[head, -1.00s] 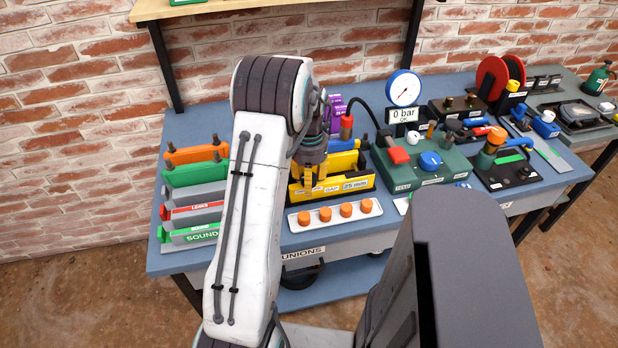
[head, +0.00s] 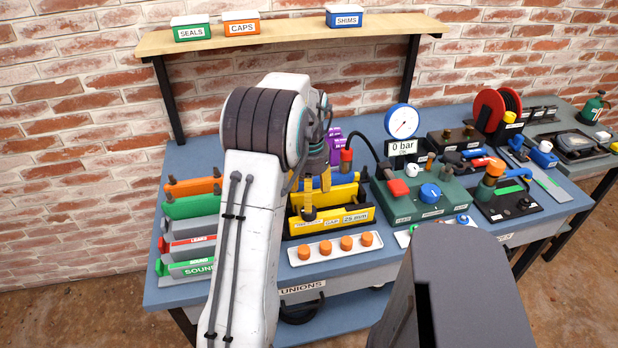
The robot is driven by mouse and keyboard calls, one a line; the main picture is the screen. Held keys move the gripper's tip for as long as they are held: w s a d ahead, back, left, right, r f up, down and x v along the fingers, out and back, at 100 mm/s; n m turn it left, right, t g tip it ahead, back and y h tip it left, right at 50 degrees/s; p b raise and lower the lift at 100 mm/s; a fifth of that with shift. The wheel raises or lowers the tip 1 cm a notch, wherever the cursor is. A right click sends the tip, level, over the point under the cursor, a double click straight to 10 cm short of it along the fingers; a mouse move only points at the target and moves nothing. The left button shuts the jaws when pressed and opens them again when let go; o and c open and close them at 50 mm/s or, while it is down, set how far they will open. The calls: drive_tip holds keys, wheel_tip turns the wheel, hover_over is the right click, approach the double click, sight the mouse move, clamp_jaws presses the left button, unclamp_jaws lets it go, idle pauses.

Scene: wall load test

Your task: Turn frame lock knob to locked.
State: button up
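My gripper (head: 316,197) points down over the left part of this frame. Its two yellow fingers look apart, with a gap between them and nothing clearly held. The left finger's dark end is low against the frame; I cannot tell whether it touches. I cannot make out the frame lock knob or its setting. My arm and fingers cover the frame's left end.
A tray with several orange caps (head: 346,243) lies in front of the frame. A green test box (head: 425,202) with a blue knob and a gauge (head: 402,121) stand to the right. Stacked coloured bars (head: 190,207) are on the left. A wooden shelf (head: 290,35) hangs above.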

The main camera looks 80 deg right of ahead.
drive_tip(key=shift+r, duration=2.65)
